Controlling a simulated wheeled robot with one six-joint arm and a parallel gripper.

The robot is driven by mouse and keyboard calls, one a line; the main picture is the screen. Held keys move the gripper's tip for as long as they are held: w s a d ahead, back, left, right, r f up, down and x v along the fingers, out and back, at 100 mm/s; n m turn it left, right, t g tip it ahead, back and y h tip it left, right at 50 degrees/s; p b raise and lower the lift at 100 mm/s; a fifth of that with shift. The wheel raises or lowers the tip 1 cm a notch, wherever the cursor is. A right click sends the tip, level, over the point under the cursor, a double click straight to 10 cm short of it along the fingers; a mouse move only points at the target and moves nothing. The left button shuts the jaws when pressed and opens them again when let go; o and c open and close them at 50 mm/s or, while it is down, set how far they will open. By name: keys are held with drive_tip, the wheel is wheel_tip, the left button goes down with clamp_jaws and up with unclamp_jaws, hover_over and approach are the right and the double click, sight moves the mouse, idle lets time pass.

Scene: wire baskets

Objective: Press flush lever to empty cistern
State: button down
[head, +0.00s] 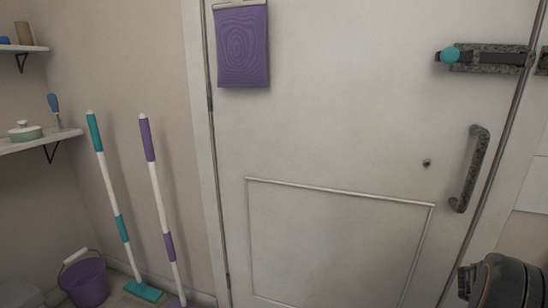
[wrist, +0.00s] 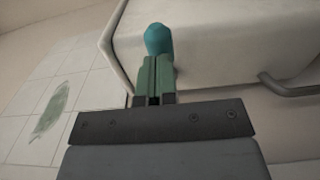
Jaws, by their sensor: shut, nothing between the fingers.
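In the wrist view a teal rounded knob (wrist: 158,40), which looks like the end of the flush lever, sits at the edge of a white box-shaped body that looks like the cistern (wrist: 225,45). My gripper (wrist: 155,75) has its green fingers together, with nothing held between them. The fingertips point at the knob and overlap its lower end in the picture; I cannot tell whether they touch it. The rest of the lever is hidden. The head view shows neither the cistern nor my gripper's fingers.
A grey metal bar (wrist: 290,88) runs along the right in the wrist view. White tiles (wrist: 75,110) lie at left. The head view shows a closed door (head: 330,130) with a bolt (head: 490,58), two mops (head: 118,215), a purple bucket (head: 86,283) and shelves (head: 40,142).

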drive_tip(key=b+v, duration=0.1)
drive_tip(key=v, duration=0.4)
idle(0.4)
drive_tip(key=shift+a, duration=0.1)
drive_tip(key=p+v, duration=0.3)
drive_tip(key=v, duration=1)
drive_tip(key=shift+a, duration=0.35)
drive_tip(key=s+a+r+n+t+y+p, duration=0.1)
drive_tip(key=s+a+r+t+y+p, duration=0.1)
drive_tip(key=a+r+y+p, duration=0.3)
drive_tip(key=s+a+r+n+t+y+p, duration=0.1)
drive_tip(key=a+r+t+y+p, duration=0.3)
drive_tip(key=a+r+p, duration=0.9)
drive_tip(key=s+a+r+n+t+y+p, duration=0.2)
drive_tip(key=a+r+y+p, duration=0.6)
drive_tip(key=r+p, duration=0.8)
drive_tip(key=shift+s+a+t+p, duration=0.55)
drive_tip(key=shift+a+t+p, duration=0.15)
drive_tip(key=shift+a+p, duration=0.3)
